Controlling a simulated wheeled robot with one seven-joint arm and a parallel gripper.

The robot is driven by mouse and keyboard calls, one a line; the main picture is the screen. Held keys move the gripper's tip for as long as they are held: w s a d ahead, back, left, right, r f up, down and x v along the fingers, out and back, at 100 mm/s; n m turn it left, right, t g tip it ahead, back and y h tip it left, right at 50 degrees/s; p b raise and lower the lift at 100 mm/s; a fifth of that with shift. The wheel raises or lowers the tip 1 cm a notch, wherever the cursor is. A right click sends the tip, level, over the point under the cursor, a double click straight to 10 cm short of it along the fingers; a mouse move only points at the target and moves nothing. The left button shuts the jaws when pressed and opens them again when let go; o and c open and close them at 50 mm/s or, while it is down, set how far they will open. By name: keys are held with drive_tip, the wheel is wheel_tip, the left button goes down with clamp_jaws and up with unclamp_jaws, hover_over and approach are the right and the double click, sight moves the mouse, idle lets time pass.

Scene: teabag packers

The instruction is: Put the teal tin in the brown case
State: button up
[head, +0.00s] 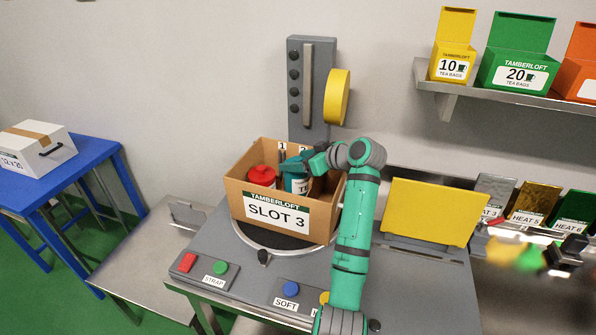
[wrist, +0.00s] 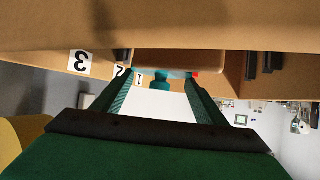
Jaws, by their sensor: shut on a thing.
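The brown case (head: 242,197) stands open on the round turntable, with "SLOT 3" on its front. The teal tin (head: 291,184), with a white label, is inside the case, its lower part hidden by the front wall. My gripper (head: 296,163) reaches in from the right over the case and is shut on the tin's top. In the wrist view, a teal piece (wrist: 165,80) shows between the fingertips and a bright white patch below it. Whether the tin touches the case floor cannot be seen.
A red tin (head: 262,177) sits in the case left of the teal tin. Cards numbered 1 (head: 282,147) and 2 mark the far wall; card 3 (wrist: 80,62) shows in the wrist view. A grey column (head: 308,85) with a yellow disc (head: 338,97) stands behind. A yellow panel (head: 433,220) is at right.

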drive_tip(key=shift+s+f, duration=0.1)
drive_tip(key=shift+f, duration=1.8)
drive_tip(key=o, duration=1.1)
drive_tip(key=shift+f, duration=0.15)
drive_tip(key=shift+r, duration=0.2)
drive_tip(key=v, duration=1.2)
drive_tip(key=shift+f, duration=0.1)
